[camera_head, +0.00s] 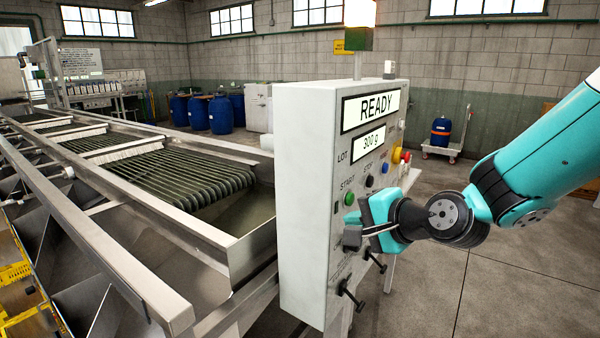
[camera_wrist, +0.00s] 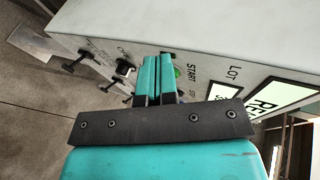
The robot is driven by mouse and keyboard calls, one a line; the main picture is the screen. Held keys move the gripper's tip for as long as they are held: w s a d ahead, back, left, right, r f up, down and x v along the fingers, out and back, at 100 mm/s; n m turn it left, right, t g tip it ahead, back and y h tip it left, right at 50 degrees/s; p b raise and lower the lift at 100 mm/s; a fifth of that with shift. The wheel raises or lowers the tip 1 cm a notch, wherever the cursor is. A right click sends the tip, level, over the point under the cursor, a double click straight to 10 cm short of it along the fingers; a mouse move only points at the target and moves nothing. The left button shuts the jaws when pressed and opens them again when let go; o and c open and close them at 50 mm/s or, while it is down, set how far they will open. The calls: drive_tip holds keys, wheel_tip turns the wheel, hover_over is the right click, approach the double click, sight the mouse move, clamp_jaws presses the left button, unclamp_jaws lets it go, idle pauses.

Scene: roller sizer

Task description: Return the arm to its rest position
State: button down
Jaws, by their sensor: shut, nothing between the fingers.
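My gripper (camera_head: 364,209) is at the front of a pale control box (camera_head: 312,200), just below and to the right of the green START button (camera_head: 349,199). In the wrist view my gripper (camera_wrist: 157,60) has its two teal fingers side by side, shut and empty. The START button (camera_wrist: 178,72) shows just to the right of the fingertips there. I cannot tell whether the fingertips touch the panel. My teal arm reaches in from the right. The upper display (camera_head: 370,105) reads READY, and the lower one (camera_head: 368,142) reads 300 g.
Black knobs (camera_head: 350,298) stick out low on the box. Red and yellow buttons (camera_head: 400,156) sit on its right side. The roller sizer (camera_head: 160,180) with its metal frame fills the left. A blue drum (camera_head: 441,130) on a trolley stands at the back right. The floor right of the box is clear.

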drive_tip(key=s+d+n+g+h, duration=0.2)
drive_tip(key=s+n+g, duration=0.3)
drive_tip(key=s, duration=0.8)
drive_tip(key=s+d+r+n+g+h, duration=0.1)
drive_tip(key=s+n+g, duration=0.4)
drive_tip(key=s+n, duration=0.6)
drive_tip(key=s+d+h, duration=0.1)
drive_tip(key=s, duration=0.2)
drive_tip(key=shift+r+n, duration=0.15)
drive_tip(key=shift+n, duration=0.25)
drive_tip(key=shift+a, duration=0.1)
